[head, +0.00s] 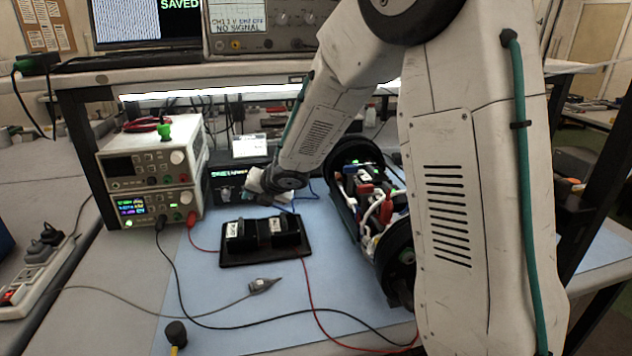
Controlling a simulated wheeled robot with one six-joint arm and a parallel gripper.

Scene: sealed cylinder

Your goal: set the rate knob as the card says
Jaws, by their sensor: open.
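A small white card (250,147) stands on top of a dark box (228,172) at the back of the blue mat; its print is too small to read. The dark box has a lit display and a round knob (225,194) on its front; I cannot tell whether this is the rate knob or where it is set. My gripper (252,188) is at the right part of the box's front, open. My wrist hides part of the front panel, and I cannot tell whether the fingers touch anything.
A black tray (240,262) with two dark blocks lies in front of the box. Stacked instruments (118,165) stand left. Red and black leads cross the blue mat (215,310).

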